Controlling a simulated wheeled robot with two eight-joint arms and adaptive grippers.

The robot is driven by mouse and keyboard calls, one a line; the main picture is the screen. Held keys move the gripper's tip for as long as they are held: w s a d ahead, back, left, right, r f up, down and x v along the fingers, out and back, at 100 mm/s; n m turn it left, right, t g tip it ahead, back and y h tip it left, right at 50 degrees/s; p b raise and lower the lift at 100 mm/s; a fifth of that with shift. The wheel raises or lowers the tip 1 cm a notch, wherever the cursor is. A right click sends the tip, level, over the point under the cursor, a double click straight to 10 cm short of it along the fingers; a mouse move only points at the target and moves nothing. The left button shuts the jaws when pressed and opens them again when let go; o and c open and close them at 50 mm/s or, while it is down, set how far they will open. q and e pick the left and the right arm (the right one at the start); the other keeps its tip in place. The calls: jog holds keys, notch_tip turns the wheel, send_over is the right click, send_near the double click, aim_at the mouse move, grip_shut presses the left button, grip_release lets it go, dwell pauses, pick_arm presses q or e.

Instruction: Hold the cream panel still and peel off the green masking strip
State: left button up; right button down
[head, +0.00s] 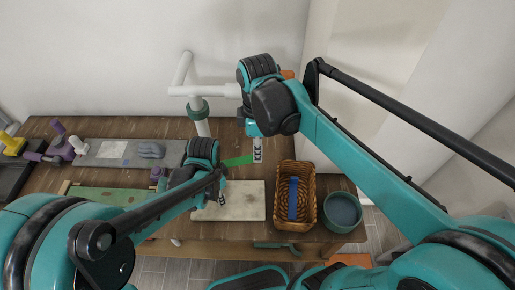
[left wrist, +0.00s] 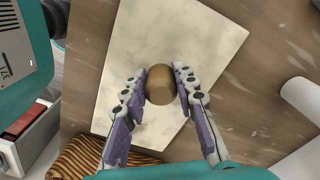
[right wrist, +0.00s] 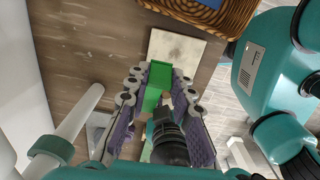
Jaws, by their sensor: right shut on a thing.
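The cream panel (head: 248,212) lies flat on the bench, with no green strip seen on its visible face. A brown round knob (left wrist: 161,84) stands on it. My left gripper (left wrist: 161,71) has one finger on each side of the knob; whether they press on it is unclear. It also shows over the panel's left part in the head view (head: 221,198). My right gripper (head: 257,158) is shut on the green masking strip (head: 238,161), which sticks out leftward behind the panel and appears clear of it. The strip also lies between the fingers in the right wrist view (right wrist: 155,85).
A wicker basket (head: 281,206) with a blue object (head: 293,198) stands right of the panel, then a teal pot (head: 341,212). A white pipe with a green collar (head: 198,110) rises behind. A grey board (head: 118,153) and a green board (head: 108,196) lie left.

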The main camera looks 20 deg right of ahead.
pick_arm(q)
jog(key=o, duration=0.4)
jog(key=shift+c, duration=0.2)
jog(key=shift+r, duration=0.1)
notch_tip(320, 180, up, 12)
jog(key=shift+f, duration=0.2)
